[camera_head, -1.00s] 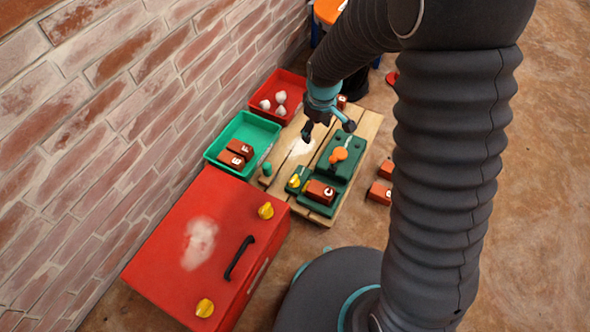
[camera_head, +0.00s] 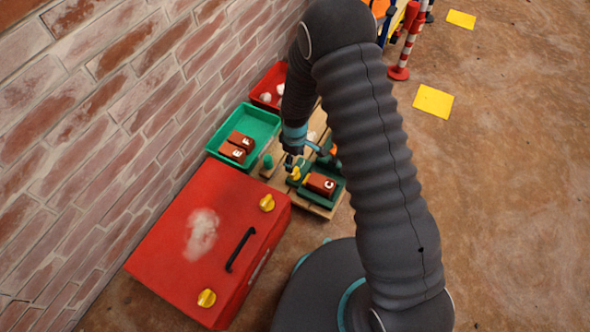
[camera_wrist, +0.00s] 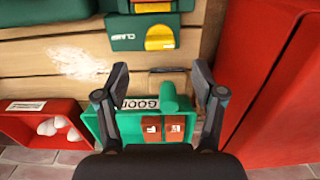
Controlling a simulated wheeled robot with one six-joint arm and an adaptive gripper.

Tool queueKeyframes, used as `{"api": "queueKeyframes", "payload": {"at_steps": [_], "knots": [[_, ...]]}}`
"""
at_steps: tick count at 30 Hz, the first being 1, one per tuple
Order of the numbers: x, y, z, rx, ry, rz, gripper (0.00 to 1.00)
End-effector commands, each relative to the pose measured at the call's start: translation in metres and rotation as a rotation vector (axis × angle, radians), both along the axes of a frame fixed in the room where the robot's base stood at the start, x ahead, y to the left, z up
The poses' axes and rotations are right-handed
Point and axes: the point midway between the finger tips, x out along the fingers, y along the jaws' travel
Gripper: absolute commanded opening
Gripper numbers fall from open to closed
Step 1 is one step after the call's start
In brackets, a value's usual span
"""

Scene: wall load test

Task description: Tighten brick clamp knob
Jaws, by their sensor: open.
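The yellow clamp knob (camera_wrist: 160,37) sits on a green block marked CLAMP at the top of the wrist view. In the head view the knob (camera_head: 296,173) shows just below my gripper (camera_head: 293,161). A red brick (camera_head: 320,184) with a white letter sits in the green fixture (camera_head: 314,197) beside it. In the wrist view my gripper (camera_wrist: 160,76) is open and empty, its fingers spread apart. The knob lies beyond the fingertips, apart from them. A green upright post (camera_wrist: 175,98) shows between the fingers.
A green tray (camera_head: 273,126) holds two red bricks (camera_head: 236,146). A red tray (camera_head: 285,74) with white lumps stands behind it. A red case (camera_head: 170,245) with yellow knobs and a black handle is close by, along the brick wall.

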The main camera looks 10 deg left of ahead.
Motion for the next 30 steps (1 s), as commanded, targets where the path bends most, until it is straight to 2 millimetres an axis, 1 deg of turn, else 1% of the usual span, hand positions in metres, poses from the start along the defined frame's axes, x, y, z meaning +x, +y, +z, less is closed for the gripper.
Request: {"api": "queueKeyframes", "payload": {"at_steps": [1, 6, 12, 18, 25, 26, 27, 29, 30], "knots": [[-0.001, 0.000, -0.011, -0.002, 0.002, 0.000, 0.69], [0.000, 0.000, -0.041, -0.001, 0.001, 0.000, 0.69], [0.000, 0.000, -0.064, 0.000, 0.000, -0.001, 0.69], [0.000, 0.000, -0.072, 0.000, 0.000, -0.001, 0.69], [0.000, 0.000, -0.072, 0.001, -0.001, -0.001, 0.69], [0.000, 0.000, -0.072, 0.001, -0.001, -0.001, 0.64], [0.000, 0.000, -0.072, 0.001, -0.001, -0.001, 0.54], [0.000, 0.000, -0.072, 0.001, -0.001, -0.001, 0.39], [0.000, 0.000, -0.072, 0.001, -0.001, -0.001, 0.29]]}}
